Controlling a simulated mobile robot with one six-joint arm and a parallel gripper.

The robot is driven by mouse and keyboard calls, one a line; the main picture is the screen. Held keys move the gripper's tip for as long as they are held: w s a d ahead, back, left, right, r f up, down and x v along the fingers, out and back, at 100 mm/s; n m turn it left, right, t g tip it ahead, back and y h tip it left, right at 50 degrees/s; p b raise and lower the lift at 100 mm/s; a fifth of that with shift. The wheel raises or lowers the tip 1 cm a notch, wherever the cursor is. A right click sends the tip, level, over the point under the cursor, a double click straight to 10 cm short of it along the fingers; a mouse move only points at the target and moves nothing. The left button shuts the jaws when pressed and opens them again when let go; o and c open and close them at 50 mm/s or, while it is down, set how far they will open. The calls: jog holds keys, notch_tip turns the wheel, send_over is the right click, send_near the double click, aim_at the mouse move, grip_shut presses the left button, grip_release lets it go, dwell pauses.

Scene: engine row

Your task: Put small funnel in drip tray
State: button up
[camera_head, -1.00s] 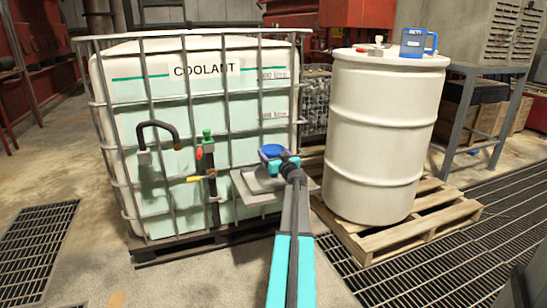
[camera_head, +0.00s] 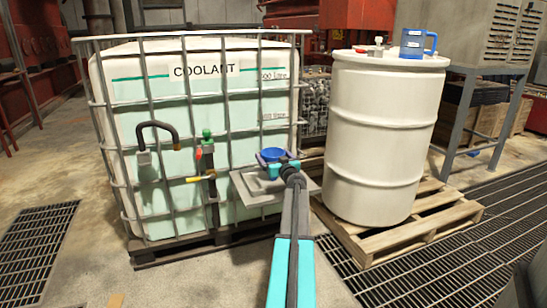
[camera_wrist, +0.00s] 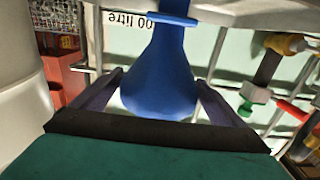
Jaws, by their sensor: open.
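The small blue funnel (camera_head: 271,155) shows just beyond my gripper (camera_head: 284,167) in the head view, over the grey drip tray (camera_head: 248,190). In the wrist view the funnel (camera_wrist: 160,80) has its wide cone between my spread fingers (camera_wrist: 160,88), with gaps at both sides. The wrist picture is upside down. The funnel's narrow collared end points to the top edge, where it overlaps a pale grey surface. My gripper is open around the cone. Whether the funnel's lower end touches the tray is hard to tell; my gripper hides part of it.
The caged coolant tank (camera_head: 190,120), with a valve and taps on its front, stands just behind the tray. A white drum (camera_head: 385,140) on a wooden pallet (camera_head: 400,240) stands to the right, with a blue jug (camera_head: 417,43) on top. Floor gratings lie at both sides.

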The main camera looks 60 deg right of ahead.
jog(key=shift+r+p, duration=0.2)
jog(key=shift+p, duration=0.15)
jog(key=v, duration=1.2)
jog(key=shift+p, duration=0.3)
jog(key=shift+f, duration=0.1)
dwell(0.6)
